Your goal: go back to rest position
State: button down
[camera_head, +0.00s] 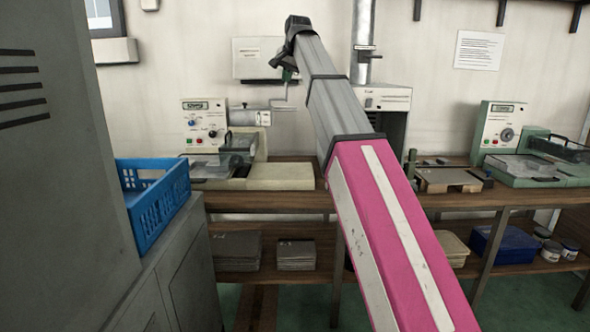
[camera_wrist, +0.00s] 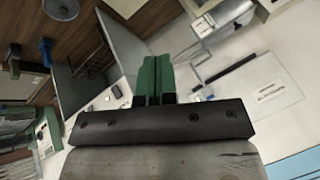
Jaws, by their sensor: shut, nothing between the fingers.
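My arm reaches up and away from the lower right in the head view, with a pink link and grey links. My gripper (camera_head: 288,74) is at its far end, small, in front of the wall and above the bench. In the wrist view its green fingers (camera_wrist: 154,79) are together, with nothing seen between them. No object is held.
A blue crate (camera_head: 157,206) sits on a grey cabinet (camera_head: 187,262) at the left. A wooden bench (camera_head: 273,201) runs along the wall with lab machines, including one at the right (camera_head: 500,129). A lower shelf holds stacked plates (camera_head: 296,255) and a blue bin (camera_head: 505,244).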

jog(key=s+d+f+n+g+h, duration=0.15)
jog(key=d+f, duration=0.25)
jog(key=f, duration=1)
jog(key=s+d+f, duration=0.2)
jog(key=d+f, duration=0.2)
jog(key=f, duration=0.9)
jog(key=s+d+f+g, duration=0.1)
jog(key=s+d+f, duration=0.15)
jog(key=f, duration=1.15)
jog(key=s+d+f+n+g, duration=0.1)
jog(key=s+d+f, duration=0.2)
jog(key=s+f, duration=0.4)
jog(key=s+d+f+g, duration=0.1)
jog(key=s+d+f, duration=0.3)
jog(key=s+f, duration=0.3)
jog(key=s+d+f+n+g+h, duration=0.1)
jog(key=s+d+f, duration=0.3)
jog(key=s+f, duration=0.4)
notch_tip(320, 180, down, 7)
jog(key=shift+r+n, duration=0.2)
jog(key=shift+n, duration=0.15)
